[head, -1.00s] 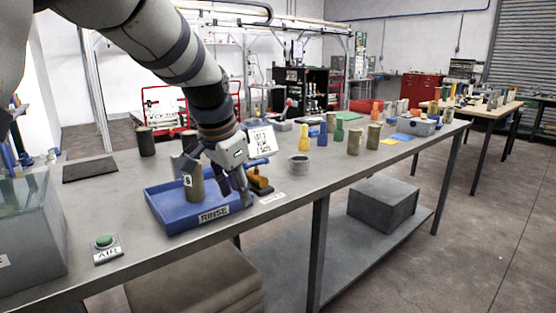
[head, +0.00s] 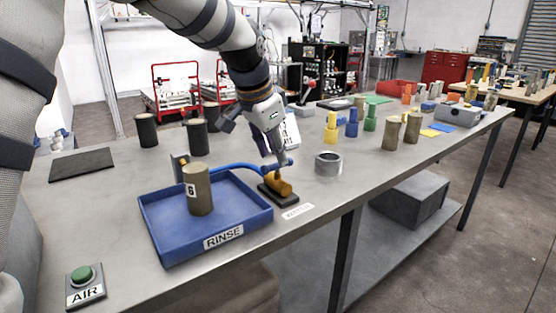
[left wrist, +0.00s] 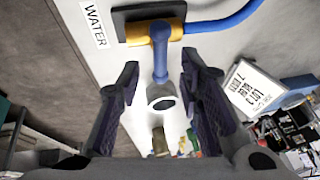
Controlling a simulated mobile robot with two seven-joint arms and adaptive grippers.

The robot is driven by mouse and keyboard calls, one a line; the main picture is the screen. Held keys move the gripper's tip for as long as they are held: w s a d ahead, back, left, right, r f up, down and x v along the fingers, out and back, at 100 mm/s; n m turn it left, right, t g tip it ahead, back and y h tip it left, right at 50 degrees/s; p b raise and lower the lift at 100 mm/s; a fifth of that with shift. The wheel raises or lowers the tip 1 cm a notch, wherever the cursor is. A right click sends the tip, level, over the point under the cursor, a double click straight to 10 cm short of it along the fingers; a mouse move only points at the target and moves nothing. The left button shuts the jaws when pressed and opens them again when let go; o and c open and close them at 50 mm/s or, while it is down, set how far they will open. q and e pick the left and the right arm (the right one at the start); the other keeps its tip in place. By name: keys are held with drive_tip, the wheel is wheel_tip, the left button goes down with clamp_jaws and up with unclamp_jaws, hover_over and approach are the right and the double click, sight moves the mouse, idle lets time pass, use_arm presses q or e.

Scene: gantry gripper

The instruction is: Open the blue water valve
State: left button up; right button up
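The water valve has an orange-yellow body (head: 277,183) on a black base, on the bench right of the blue tray. In the left wrist view its body (left wrist: 146,31) is at the top, and its blue handle (left wrist: 160,52) extends from it toward the gripper, crosswise to the body. My left gripper (head: 273,158) is just above the valve, pointing down. In the left wrist view its fingers (left wrist: 160,68) are spread on either side of the handle, with gaps on both sides. The WATER label (left wrist: 94,24) lies beside the valve. My right gripper is not in view.
The blue RINSE tray (head: 160,232) holds a brown cylinder (head: 198,190) marked 6. A blue hose (head: 235,167) runs behind it to the valve. A grey ring (head: 328,163) stands right of the valve, and a small sign (head: 290,132) behind. The AIR button (head: 82,274) is front left.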

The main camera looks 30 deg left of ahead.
sight(277, 167)
use_arm(q)
drive_tip(key=shift+x, duration=1.85)
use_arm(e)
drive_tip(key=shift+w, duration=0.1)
use_arm(q)
clamp_jaws()
